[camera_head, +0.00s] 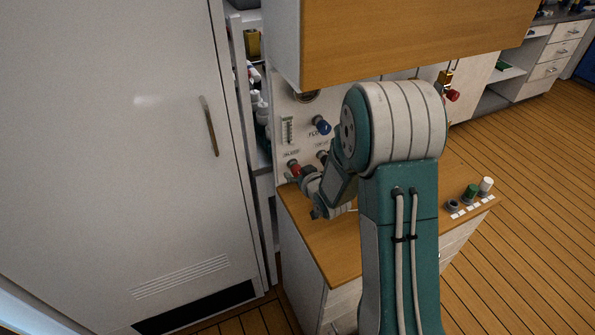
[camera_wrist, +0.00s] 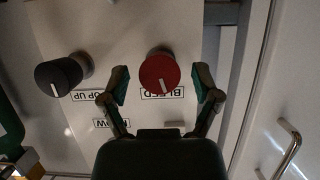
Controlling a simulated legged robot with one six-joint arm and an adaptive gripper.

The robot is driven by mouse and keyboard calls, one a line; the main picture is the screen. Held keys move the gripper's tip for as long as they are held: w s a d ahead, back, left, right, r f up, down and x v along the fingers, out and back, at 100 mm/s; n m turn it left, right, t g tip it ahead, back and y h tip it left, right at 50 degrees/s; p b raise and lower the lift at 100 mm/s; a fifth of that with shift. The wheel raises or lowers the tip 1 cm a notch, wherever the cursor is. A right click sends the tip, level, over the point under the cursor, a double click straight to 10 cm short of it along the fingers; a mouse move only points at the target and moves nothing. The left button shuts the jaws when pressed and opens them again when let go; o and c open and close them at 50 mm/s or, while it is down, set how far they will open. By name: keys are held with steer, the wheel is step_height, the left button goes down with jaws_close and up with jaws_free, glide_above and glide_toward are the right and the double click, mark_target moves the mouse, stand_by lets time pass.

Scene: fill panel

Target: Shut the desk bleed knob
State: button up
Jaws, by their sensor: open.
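The red bleed knob (camera_wrist: 159,72) sits on the pale panel (camera_wrist: 115,35), above a label that reads BLEED upside down in the wrist view. A white line on its face points down and slightly right there. My gripper (camera_wrist: 162,88) is open, with one finger on each side of the knob. Gaps show between the fingers and the knob; depth is hard to judge. In the head view the red knob (camera_head: 294,168) is at the panel's lower left, with my gripper (camera_head: 301,173) close by. My arm hides part of the panel.
A black knob (camera_wrist: 62,75) stands left of the bleed knob in the wrist view. A blue knob (camera_head: 321,125) is higher on the panel. A wooden cabinet (camera_head: 400,45) overhangs the desk top (camera_head: 328,262). A white door (camera_head: 120,150) stands close on the left.

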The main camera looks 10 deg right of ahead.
steer(key=shift+w+a+f, duration=0.1)
steer(key=shift+w+f, duration=0.05)
steer(key=shift+w, duration=0.25)
jaws_close()
steer(key=shift+m+y, duration=0.8)
steer(key=shift+m, duration=0.3)
